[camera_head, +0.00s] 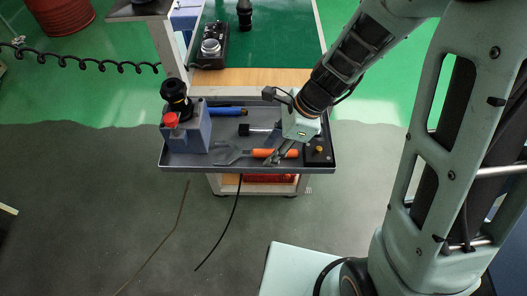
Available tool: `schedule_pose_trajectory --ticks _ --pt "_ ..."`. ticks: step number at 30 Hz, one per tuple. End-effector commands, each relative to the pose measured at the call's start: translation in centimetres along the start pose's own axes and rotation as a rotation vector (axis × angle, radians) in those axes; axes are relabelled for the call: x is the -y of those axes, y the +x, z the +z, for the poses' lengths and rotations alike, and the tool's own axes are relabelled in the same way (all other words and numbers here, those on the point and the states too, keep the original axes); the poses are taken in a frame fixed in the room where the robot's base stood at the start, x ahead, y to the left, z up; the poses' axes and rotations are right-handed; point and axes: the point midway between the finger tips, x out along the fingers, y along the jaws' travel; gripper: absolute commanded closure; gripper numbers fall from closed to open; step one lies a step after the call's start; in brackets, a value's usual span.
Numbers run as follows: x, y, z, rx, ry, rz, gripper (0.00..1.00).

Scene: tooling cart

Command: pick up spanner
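The spanner (261,153) lies near the front edge of the grey cart tray (190,164). It has a grey open-jaw head pointing left and an orange handle pointing right. My gripper (277,157) reaches down from the upper right with its fingers at the orange handle, covering part of it. The view is too small to tell whether the fingers are closed on the handle or only around or in front of it. The spanner looks level with the tray, but I cannot tell whether it touches the tray floor.
A blue-grey block with a red button and black knob (187,130) stands at the tray's left. A blue-handled tool (228,111) and a black-headed tool (245,130) lie behind the spanner. A small black box (319,153) sits at the right. The tray has a raised rim.

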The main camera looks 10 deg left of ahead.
Motion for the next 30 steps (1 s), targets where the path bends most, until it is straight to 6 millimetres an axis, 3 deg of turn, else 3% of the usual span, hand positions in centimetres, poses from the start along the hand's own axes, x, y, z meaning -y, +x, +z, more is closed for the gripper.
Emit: schedule_pose_trajectory --ticks 5,16,30 --pt "-0.02 0.30 -0.13 0.000 0.001 0.000 0.62" --pt "-0.01 0.25 -0.12 0.000 0.000 0.000 1.00" --pt "0.02 0.13 -0.05 0.000 0.000 -0.001 1.00"
